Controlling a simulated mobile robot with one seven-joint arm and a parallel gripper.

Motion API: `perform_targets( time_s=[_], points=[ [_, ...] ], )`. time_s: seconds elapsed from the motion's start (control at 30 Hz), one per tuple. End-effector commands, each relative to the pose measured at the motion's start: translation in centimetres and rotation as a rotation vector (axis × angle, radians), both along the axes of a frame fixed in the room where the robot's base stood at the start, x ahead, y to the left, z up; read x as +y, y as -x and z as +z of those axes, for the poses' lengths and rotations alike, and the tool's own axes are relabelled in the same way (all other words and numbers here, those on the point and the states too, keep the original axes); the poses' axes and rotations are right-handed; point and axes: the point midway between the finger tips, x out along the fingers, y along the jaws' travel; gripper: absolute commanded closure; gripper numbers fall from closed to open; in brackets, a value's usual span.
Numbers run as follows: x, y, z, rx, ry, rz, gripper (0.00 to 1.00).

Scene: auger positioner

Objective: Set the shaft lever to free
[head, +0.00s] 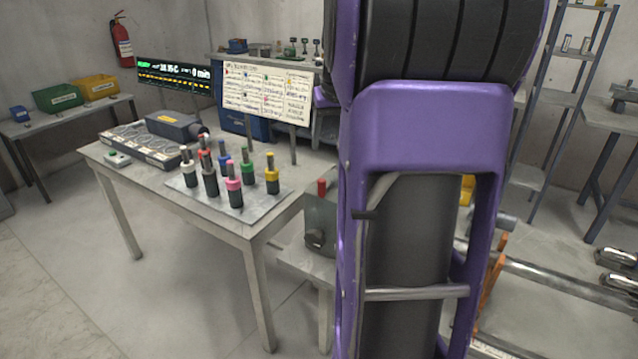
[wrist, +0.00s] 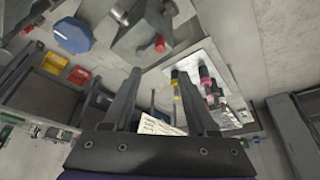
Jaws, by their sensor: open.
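A grey block (head: 318,225) with a red-tipped lever (head: 321,188) stands beside the table, partly hidden by my purple arm in the head view. In the wrist view a grey housing (wrist: 140,38) with a red tip (wrist: 160,43) shows above the fingers; it looks like the same part. I cannot read the lever's position or any marking on it. My gripper (wrist: 158,76) is open and empty, with both fingers apart from the housing in the picture. My gripper is not visible in the head view.
Metal shafts (head: 560,275) run low at right. A blue octagonal part (wrist: 73,35) shows in the wrist view. Open floor lies at front left.

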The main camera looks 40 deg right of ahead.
Motion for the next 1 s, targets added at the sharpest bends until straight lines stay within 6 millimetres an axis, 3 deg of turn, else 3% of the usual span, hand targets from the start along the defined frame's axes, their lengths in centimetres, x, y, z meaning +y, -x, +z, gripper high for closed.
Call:
perform_targets(
  time_s=[0.17, 0.7, 1.0],
  points=[
    [-0.3, -0.6, -2.1, 0.004, -0.004, 0.000, 0.42],
    [-2.0, -4.7, -12.7, 0.003, -0.003, -0.001, 0.42],
    [-2.5, -6.0, -15.7, 0.000, -0.001, -0.001, 0.42]
  ],
)
